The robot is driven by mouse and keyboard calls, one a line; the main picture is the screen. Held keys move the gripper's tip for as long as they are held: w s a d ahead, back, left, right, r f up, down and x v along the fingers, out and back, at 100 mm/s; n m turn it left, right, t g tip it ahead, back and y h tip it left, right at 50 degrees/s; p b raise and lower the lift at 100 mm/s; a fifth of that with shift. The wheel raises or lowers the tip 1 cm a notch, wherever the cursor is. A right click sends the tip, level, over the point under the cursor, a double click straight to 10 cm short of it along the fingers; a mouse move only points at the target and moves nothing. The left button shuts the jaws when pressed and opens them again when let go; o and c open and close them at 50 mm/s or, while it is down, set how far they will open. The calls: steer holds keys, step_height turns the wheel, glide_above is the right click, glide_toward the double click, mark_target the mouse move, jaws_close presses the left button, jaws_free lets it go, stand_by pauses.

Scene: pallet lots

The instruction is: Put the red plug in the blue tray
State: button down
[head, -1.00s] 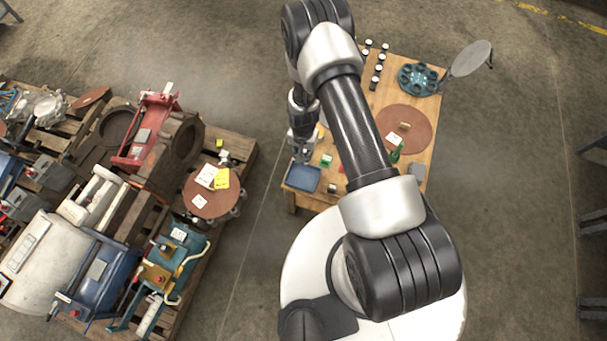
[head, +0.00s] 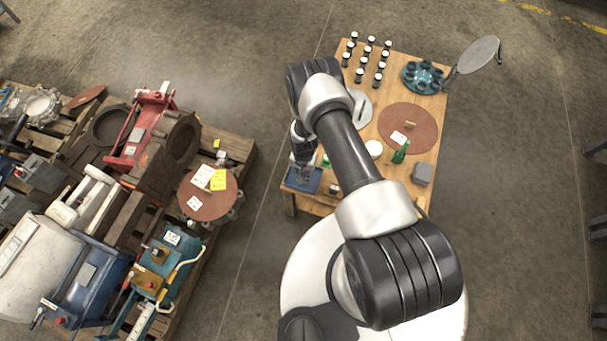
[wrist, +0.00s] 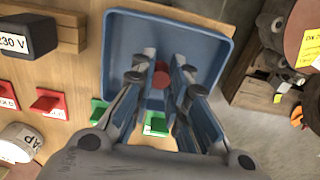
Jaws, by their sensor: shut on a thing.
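The blue tray (head: 312,184) sits at the near left corner of the wooden table in the head view. In the wrist view the tray (wrist: 219,42) fills the upper middle. My gripper (head: 303,166) is over the tray in the head view. In the wrist view my gripper (wrist: 163,64) points into the tray, its fingers shut on the red plug (wrist: 161,79). Only a small round red part of the plug shows between the fingers; the rest is hidden. I cannot tell whether the plug touches the tray floor.
Beside the tray are green blocks (wrist: 99,108), red blocks (wrist: 48,103) and a dark box marked 230 V (wrist: 28,37). A loaded pallet (head: 247,160) lies left of the table.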

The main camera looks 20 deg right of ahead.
steer(key=shift+f, duration=0.1)
steer(key=c, duration=1.6)
jaws_free()
steer(key=shift+o, duration=0.2)
